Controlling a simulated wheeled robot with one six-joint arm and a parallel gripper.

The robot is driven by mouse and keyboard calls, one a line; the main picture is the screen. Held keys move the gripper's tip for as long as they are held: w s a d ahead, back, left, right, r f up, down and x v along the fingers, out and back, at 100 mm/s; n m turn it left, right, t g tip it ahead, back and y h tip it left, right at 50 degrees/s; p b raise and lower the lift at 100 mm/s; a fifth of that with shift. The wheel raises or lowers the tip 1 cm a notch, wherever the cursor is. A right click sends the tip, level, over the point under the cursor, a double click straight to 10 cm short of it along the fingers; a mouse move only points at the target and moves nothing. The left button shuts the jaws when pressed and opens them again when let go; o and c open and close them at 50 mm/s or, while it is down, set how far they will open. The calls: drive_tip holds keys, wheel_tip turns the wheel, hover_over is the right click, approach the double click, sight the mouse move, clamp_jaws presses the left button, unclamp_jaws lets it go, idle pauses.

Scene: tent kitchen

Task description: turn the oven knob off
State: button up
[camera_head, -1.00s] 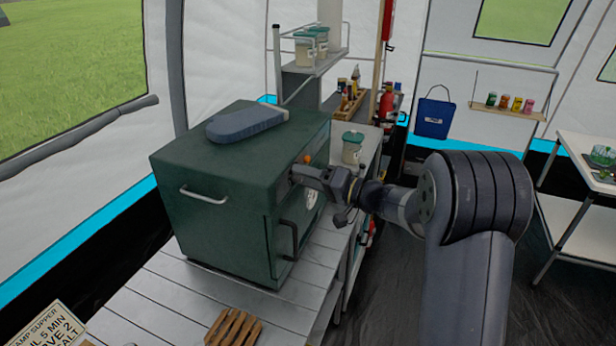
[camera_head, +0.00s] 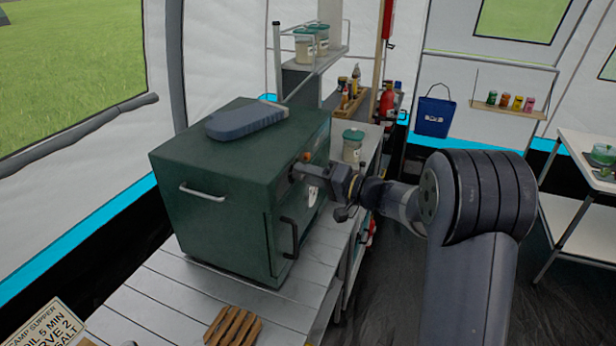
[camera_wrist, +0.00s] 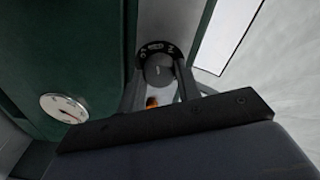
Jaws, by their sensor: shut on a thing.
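The dark green oven (camera_head: 215,185) stands on a slatted table, with its door and controls on the right side. The round dark knob (camera_wrist: 158,70) shows in the wrist view against a dark dial plate with pale markings. My gripper (camera_wrist: 160,76) is shut on the knob, one finger on each side. In the head view my gripper (camera_head: 298,172) reaches the upper part of the oven's control side and mostly hides the knob. I cannot read the knob's setting for sure. An orange light (camera_wrist: 152,102) and a white round gauge (camera_wrist: 65,108) are near the knob.
A grey-blue padded item (camera_head: 246,120) lies on the oven. The oven door handle (camera_head: 290,236) sticks out below my gripper. A lidded jar (camera_head: 352,148) stands on the counter behind. A wooden trivet (camera_head: 233,326) lies on the table in front.

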drive_tip(key=m+g+p, duration=0.1)
drive_tip(key=m, duration=0.5)
drive_tip(key=m+p, duration=0.2)
drive_tip(key=m, duration=0.5)
drive_tip(key=m+g+p, duration=0.1)
drive_tip(key=m+p, duration=0.1)
drive_tip(key=m, duration=0.4)
drive_tip(key=shift+w+d+g, duration=0.1)
drive_tip(key=shift+w+g, duration=0.05)
drive_tip(key=shift+g, duration=0.15)
drive_tip(key=shift+m, duration=0.4)
drive_tip(key=o, duration=1)
drive_tip(key=shift+c, duration=0.2)
drive_tip(key=b+v, duration=0.2)
drive_tip(key=v, duration=0.9)
drive_tip(key=shift+b, duration=0.35)
